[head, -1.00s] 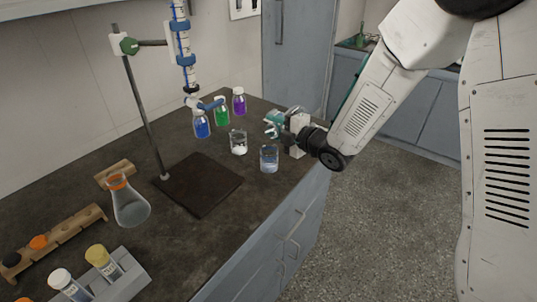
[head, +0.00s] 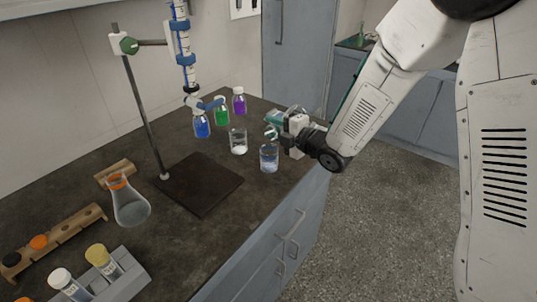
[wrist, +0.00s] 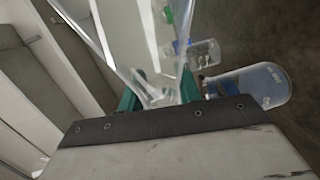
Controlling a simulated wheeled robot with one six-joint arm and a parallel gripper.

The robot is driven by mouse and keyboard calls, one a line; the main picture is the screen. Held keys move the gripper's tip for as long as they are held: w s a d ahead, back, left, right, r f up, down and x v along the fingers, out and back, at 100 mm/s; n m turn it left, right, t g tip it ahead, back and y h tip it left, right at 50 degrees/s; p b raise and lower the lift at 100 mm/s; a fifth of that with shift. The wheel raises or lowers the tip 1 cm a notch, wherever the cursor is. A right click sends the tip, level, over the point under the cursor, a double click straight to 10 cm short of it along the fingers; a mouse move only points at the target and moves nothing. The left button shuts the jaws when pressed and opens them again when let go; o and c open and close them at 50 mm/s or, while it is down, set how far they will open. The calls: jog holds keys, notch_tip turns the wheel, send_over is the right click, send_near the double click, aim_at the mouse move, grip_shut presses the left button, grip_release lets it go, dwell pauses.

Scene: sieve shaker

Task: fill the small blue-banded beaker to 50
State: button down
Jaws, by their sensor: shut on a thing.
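My gripper (head: 277,126) is above the right part of the bench, just behind the front beaker. In the wrist view its green fingers (wrist: 158,95) are shut on a clear glass vessel, which fills the upper middle (wrist: 135,45). Its shape and contents are hard to make out. A clear beaker with bluish liquid (head: 269,159) stands at the front; it seems to be the blue-printed beaker in the wrist view (wrist: 255,85). A second beaker with white contents (head: 238,144) stands behind it to the left. I cannot tell which is the blue-banded one, nor read any level.
Blue (head: 201,127), green (head: 221,117) and purple (head: 239,104) bottles stand behind the beakers. A burette (head: 184,50) hangs on a stand with a dark base (head: 199,186). An orange-collared flask (head: 130,206) and tube racks (head: 118,285) are at the left. The bench's right edge is close.

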jog(key=shift+f, duration=0.1)
dwell(0.4)
jog(key=shift+s+a+n, duration=0.1)
jog(key=shift+n, duration=0.5)
dwell(1.3)
